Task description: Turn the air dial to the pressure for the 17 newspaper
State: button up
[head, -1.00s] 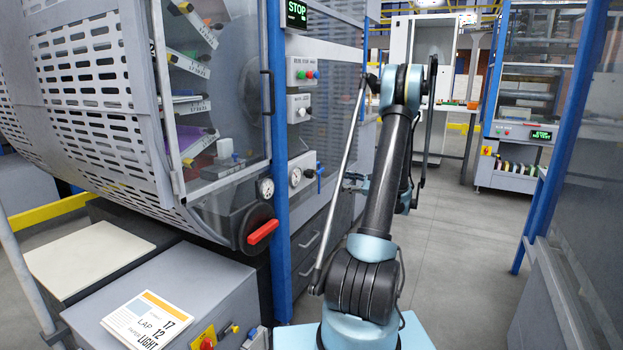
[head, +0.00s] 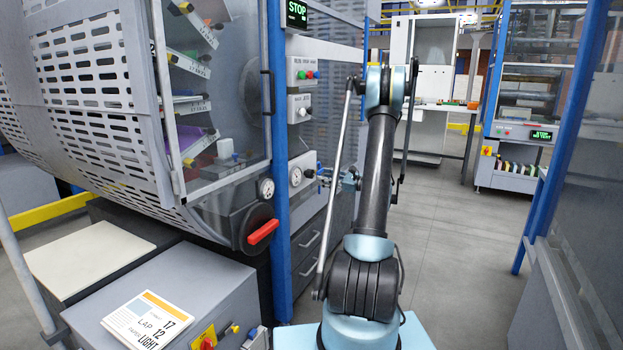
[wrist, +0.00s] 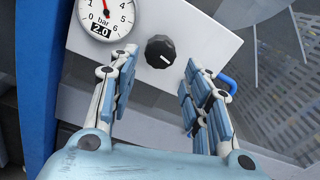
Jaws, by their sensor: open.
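The air dial is a black knob (wrist: 160,51) on a white panel (wrist: 200,40) in the wrist view. Beside it is a round gauge (wrist: 105,20) marked in bar, with a small display reading 2.0. In the head view the gauge (head: 295,176) sits right of the blue post. My gripper (wrist: 158,66) is open; its two fingers stand either side of the knob in the picture, and I cannot tell if they touch it. My gripper (head: 335,178) hides the knob in the head view. A card (head: 148,320) reads 17, LAP 12 and PAPER LIGHT.
A blue post (head: 280,200) stands left of the panel. A red lever (head: 263,232) and another gauge (head: 266,188) are left of the post. A STOP display (head: 296,14) is above. The floor (head: 450,270) to the right is clear.

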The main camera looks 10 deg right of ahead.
aim_at(313, 175)
jog(key=x, duration=0.7)
jog(key=shift+w+a, duration=0.2)
jog(key=shift+a, duration=0.1)
jog(key=shift+c, duration=0.5)
jog(key=c, duration=0.7)
